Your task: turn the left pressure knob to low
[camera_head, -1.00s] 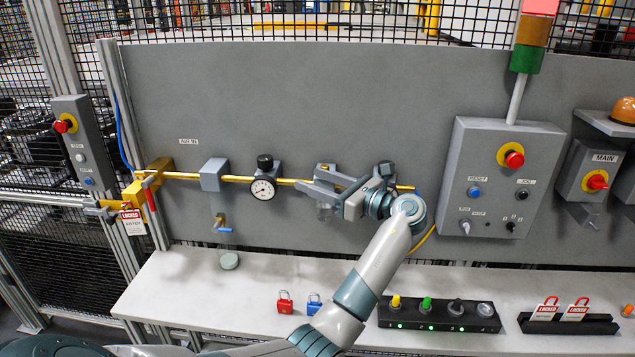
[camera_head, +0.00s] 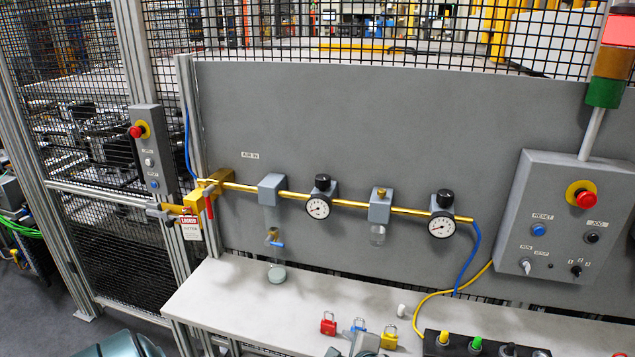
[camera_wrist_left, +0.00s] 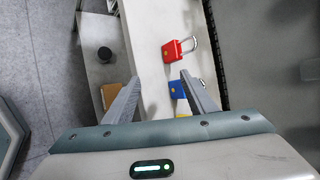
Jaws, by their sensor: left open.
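The left pressure knob (camera_head: 322,181) is a black cap on the left regulator, above a round white gauge (camera_head: 318,207) on the yellow air line. A similar right knob (camera_head: 445,198) sits above the right gauge (camera_head: 441,225). My left gripper (camera_head: 350,341) is low at the bottom edge of the head view, well below the left knob and near the padlocks. In the left wrist view its two fingers (camera_wrist_left: 160,82) are apart with nothing held between them. Neither knob shows in the wrist view. My right gripper is not in view.
A red padlock (camera_head: 328,323), a blue padlock (camera_head: 358,325) and a yellow padlock (camera_head: 389,337) are on the pale bench (camera_head: 215,290). A glass bowl hangs under the grey filter (camera_head: 272,188). The panel in front of the left gauge is unobstructed.

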